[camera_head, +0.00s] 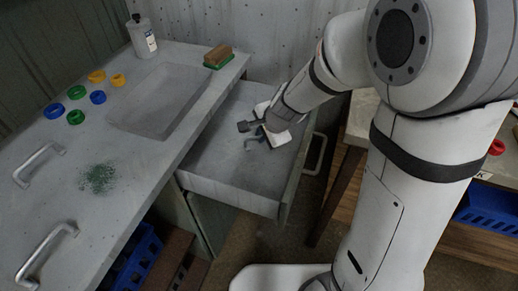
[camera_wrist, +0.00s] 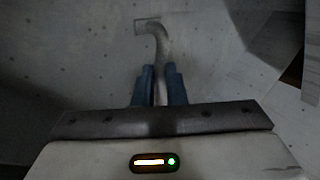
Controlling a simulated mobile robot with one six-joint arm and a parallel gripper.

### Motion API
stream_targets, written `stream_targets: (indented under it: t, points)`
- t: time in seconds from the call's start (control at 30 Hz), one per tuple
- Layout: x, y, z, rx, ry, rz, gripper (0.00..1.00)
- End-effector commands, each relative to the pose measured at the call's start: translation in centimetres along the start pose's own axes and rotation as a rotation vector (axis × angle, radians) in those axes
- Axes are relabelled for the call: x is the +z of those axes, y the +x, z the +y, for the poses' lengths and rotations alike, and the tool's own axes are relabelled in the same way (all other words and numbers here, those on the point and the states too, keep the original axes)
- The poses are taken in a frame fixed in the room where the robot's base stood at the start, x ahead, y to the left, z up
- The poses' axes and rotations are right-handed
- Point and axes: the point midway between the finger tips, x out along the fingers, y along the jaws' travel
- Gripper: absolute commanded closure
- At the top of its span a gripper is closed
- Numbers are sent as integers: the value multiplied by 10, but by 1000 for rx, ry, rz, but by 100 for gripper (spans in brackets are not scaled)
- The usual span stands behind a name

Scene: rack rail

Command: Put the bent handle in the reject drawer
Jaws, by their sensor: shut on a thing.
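The bent handle (camera_wrist: 160,45) is a grey metal bar with a curve and a flat foot at its far end. My gripper (camera_wrist: 158,75) is shut on it, with the blue fingers on either side of the bar. In the head view my gripper (camera_head: 262,136) is over the pulled-out drawer (camera_head: 225,183), toward its front right part. The handle is small and partly hidden there. The drawer is grey, open at the top, and its visible floor looks empty. I cannot tell whether the handle touches the drawer floor.
Two metal handles (camera_head: 38,162) (camera_head: 46,250) lie on the counter (camera_head: 130,215) at left.

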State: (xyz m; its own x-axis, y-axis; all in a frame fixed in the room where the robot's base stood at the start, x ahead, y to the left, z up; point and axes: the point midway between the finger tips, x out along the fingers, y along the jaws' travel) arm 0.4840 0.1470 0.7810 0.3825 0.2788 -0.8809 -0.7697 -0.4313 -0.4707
Motion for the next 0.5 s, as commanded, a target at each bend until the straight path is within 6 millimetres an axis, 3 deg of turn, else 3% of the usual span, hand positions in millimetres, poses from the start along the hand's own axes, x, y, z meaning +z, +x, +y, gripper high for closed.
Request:
stream_targets:
  t: [0.4,0.5]
  points:
    - [-6,37,21,-1,9,5,100]
    - [-7,37,21,-2,9,5,100]
